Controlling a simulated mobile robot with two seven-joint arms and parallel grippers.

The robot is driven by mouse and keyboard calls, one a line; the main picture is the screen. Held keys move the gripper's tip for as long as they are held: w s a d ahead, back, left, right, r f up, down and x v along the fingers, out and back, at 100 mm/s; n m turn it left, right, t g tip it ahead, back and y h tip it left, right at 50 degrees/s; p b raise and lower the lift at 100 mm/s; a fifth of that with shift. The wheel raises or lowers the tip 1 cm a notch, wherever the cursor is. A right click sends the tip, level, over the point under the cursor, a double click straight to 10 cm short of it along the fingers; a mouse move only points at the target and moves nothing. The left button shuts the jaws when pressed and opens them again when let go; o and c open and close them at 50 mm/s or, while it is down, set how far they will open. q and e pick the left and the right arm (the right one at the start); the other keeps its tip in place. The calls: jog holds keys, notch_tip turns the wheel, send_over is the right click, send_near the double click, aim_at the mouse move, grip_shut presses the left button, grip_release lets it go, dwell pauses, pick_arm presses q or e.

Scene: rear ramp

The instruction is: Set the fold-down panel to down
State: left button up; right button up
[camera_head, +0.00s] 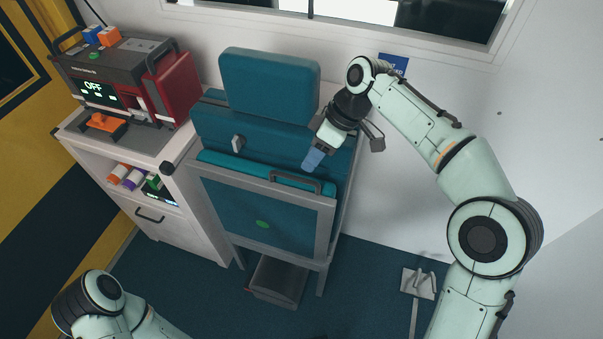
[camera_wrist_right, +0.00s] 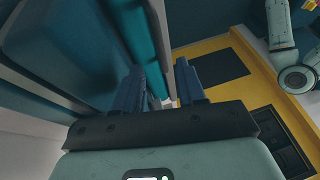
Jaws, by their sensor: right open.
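The fold-down panel (camera_head: 262,217) is a teal board in a grey frame with a dark bar handle (camera_head: 297,181) near its top edge. It stands steeply raised in front of the teal seat back. My right gripper (camera_head: 313,160) is open, with blue fingertips, above the panel's top edge near the handle. In the right wrist view, its fingers (camera_wrist_right: 160,88) point along a teal cushion edge (camera_wrist_right: 140,35). I cannot tell whether they touch it. My left gripper is out of view; only part of my left arm shows at the lower left.
A headrest cushion (camera_head: 268,84) tops the seat. A white cabinet (camera_head: 187,205) with a device reading OFF (camera_head: 100,82) stands close on the left. A dark box (camera_head: 277,280) is under the panel. The blue floor at the right is mostly clear, apart from a small grey fixture (camera_head: 418,282).

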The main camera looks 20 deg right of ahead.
jog(key=b+x, duration=0.1)
jog(key=x, duration=0.5)
jog(key=shift+a+f, duration=0.1)
jog(key=shift+f, duration=0.1)
jog(key=shift+c, duration=0.3)
grip_shut()
